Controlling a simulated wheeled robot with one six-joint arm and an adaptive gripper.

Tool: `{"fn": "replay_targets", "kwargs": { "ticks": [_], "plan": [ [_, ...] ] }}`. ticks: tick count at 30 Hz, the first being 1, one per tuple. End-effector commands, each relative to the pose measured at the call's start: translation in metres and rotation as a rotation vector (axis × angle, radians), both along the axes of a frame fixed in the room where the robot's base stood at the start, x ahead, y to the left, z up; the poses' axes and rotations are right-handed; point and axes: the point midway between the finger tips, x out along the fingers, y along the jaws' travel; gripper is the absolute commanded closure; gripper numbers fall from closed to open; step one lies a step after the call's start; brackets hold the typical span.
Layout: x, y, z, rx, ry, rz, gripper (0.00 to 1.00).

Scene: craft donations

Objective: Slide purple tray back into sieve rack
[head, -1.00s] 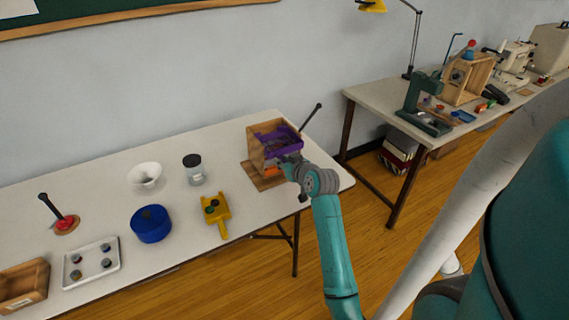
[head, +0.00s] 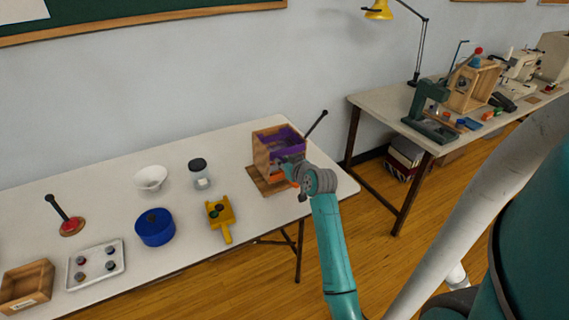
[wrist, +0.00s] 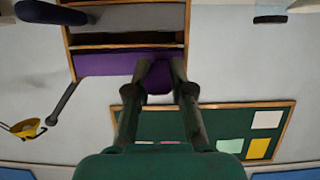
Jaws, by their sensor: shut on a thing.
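The wooden sieve rack (head: 263,152) stands on a wooden base at the right end of the white table. The purple tray (head: 290,137) is within the rack's walls, partly hidden by my arm. In the wrist view, the purple tray's front (wrist: 105,64) spans the rack's wooden frame (wrist: 68,40), below other slots. My gripper (wrist: 160,72) is shut on a purple tab at the tray's front. In the head view, my gripper (head: 288,166) is at the rack's near side. How deep the tray sits is hard to tell.
A black-handled lever (head: 317,123) rises behind the rack. Left of it are a yellow scoop (head: 220,216), a lidded jar (head: 199,175), a white bowl (head: 150,177) and a blue tub (head: 155,230). A second table (head: 372,105) with machines stands to the right.

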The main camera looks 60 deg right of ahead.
Motion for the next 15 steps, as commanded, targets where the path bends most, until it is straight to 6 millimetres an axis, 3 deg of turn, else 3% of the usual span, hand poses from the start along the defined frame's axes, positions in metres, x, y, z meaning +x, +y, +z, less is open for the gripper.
{"fn": "replay_targets", "kwargs": {
  "ticks": [15],
  "plan": [
    [0.0004,-0.0012,-0.0017,0.023,-0.015,-0.003,1.0]
  ]
}}
